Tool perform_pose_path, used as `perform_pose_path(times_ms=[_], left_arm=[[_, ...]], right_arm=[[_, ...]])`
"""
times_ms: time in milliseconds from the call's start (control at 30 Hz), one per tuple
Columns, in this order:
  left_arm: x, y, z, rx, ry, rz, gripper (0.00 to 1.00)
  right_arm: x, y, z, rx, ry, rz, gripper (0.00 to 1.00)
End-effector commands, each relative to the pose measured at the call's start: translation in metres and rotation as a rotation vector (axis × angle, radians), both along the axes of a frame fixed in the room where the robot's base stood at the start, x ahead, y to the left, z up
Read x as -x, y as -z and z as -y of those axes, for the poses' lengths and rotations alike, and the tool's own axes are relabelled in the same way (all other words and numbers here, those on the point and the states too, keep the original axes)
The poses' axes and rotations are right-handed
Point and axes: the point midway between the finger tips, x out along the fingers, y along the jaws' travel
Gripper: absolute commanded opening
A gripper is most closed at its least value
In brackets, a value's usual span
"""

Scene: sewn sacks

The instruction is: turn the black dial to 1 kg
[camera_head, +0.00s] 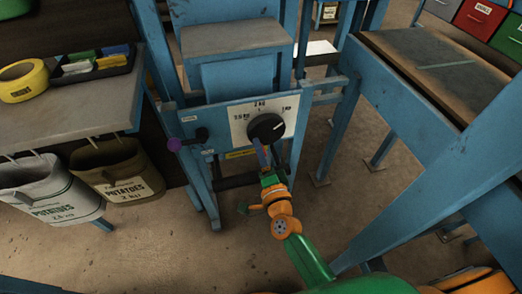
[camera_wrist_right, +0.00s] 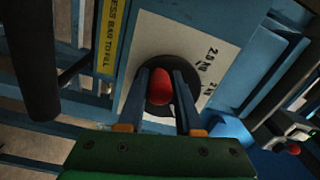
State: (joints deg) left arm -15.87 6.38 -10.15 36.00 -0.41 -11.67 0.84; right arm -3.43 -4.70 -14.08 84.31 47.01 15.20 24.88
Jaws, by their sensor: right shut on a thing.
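The black dial (camera_head: 268,126) sits on a white plate (camera_head: 240,124) on the front of the blue sack-filling stand. The plate is marked 2.5 kg at left, 2 kg at top and 1 kg at right. A small pale mark on the dial lies on its right side; its exact setting is hard to read. My right gripper (camera_head: 262,152) reaches up to the dial's lower edge. In the right wrist view, its two fingers (camera_wrist_right: 167,95) lie over the dial (camera_wrist_right: 165,65), shut, with a red piece (camera_wrist_right: 160,87) between them. My left gripper is not in view.
A purple-knobbed lever (camera_head: 175,144) sticks out left of the plate. Two potato sacks (camera_head: 118,172) hang from the left bench, which holds yellow tape (camera_head: 22,80) and a black tray (camera_head: 94,66). A blue-framed table (camera_head: 425,75) stands close on the right.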

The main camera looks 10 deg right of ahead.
Motion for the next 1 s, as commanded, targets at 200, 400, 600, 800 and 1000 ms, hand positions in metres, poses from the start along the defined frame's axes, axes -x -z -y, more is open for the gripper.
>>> perform_pose_path(times_ms=[200,400,600,800,1000], left_arm=[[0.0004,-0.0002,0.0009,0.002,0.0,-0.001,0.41],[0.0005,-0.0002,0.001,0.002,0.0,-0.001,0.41],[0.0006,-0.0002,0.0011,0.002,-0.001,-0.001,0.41],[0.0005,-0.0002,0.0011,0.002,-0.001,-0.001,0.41],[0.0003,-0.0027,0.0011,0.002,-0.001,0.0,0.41]], right_arm=[[-0.0001,-0.0013,-0.0008,-0.021,-0.001,0.001,0.0],[-0.0001,-0.0014,-0.0007,-0.021,-0.001,0.001,0.0],[-0.0001,-0.0014,-0.0006,-0.02,-0.001,0.001,0.53],[-0.0001,-0.0011,-0.0005,-0.02,0.0,0.0,0.64],[0.009,-0.0007,0.0001,-0.018,0.0,-0.002,0.64]])
